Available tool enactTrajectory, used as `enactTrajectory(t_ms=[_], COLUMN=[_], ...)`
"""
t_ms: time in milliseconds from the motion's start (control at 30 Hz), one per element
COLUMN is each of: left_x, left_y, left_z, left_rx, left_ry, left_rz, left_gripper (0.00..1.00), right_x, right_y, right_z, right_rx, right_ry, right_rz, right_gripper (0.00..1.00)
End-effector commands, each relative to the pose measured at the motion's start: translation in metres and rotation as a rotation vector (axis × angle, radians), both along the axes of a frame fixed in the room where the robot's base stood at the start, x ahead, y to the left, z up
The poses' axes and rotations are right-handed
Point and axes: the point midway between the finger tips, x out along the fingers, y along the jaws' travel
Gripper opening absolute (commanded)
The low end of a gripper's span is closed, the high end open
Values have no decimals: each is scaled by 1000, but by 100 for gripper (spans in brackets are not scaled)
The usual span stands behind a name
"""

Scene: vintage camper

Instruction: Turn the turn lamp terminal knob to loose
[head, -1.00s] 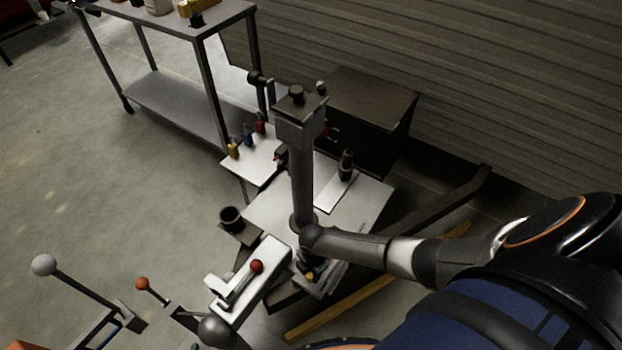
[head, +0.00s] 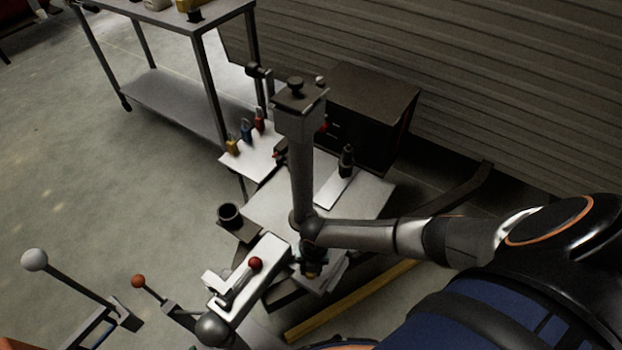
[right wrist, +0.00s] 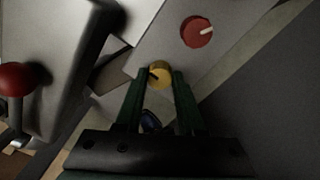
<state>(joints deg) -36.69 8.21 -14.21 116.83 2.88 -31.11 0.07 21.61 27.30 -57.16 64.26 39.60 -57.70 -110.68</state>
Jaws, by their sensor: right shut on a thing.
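A round yellow knob (right wrist: 160,76) with a dark pointer mark sits on a grey panel (right wrist: 228,55) in the right wrist view. The green fingers of my right gripper (right wrist: 159,78) are shut on it, one on each side. A red knob (right wrist: 197,31) with a white pointer is on the same panel, up and to the right. A dark blue round part (right wrist: 150,121) shows between the fingers, nearer the palm. No label can be read. In the head view my right gripper (head: 313,268) points down at the panel and hides the knob. My left gripper is not in view.
A white box with a red-ball lever (head: 255,264) stands just left of my right gripper. A dark cup (head: 229,215), coloured padlocks (head: 246,131) and a black-handled part (head: 346,160) are close by. A metal cart (head: 185,100) stands behind.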

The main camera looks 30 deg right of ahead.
Motion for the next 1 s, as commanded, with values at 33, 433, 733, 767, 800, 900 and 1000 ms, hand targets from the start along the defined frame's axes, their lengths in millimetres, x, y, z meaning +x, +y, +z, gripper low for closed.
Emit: enactTrajectory(t_ms=[33,433,733,767,800,900,1000], left_x=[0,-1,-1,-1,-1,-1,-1], left_y=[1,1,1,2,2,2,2], left_z=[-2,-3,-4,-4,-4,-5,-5], left_rx=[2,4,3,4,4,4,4], left_ry=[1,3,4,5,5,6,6], left_rz=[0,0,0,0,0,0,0], left_gripper=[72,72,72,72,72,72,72], right_x=[0,-1,-1,-1,-1,0,0], right_y=[0,1,1,1,1,1,0], right_z=[-1,0,0,0,0,0,0], right_rx=[0,1,1,1,1,1,1], right_ry=[0,2,1,1,1,1,1], right_rz=[17,69,69,68,68,67,67], right_gripper=[0,0,43,46,50,62,68])
